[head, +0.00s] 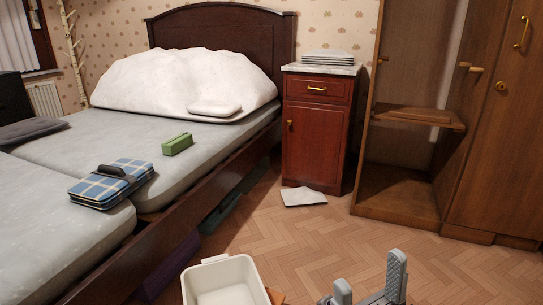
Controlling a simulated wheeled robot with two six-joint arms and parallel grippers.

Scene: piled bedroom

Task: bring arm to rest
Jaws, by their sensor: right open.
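My right gripper (370,285) shows at the bottom edge of the head view, right of centre. Its two grey fingers stand apart with nothing between them, over the wooden floor. The rest of my right arm is below the picture. My left gripper and left arm are not in the head view.
A white open bin (226,268) stands just left of my right gripper. A bed (100,140) with a blue checked case (112,181) and a green box (177,144) fills the left. A red nightstand (316,135) and an open wardrobe (400,208) stand behind. The floor between is mostly clear.

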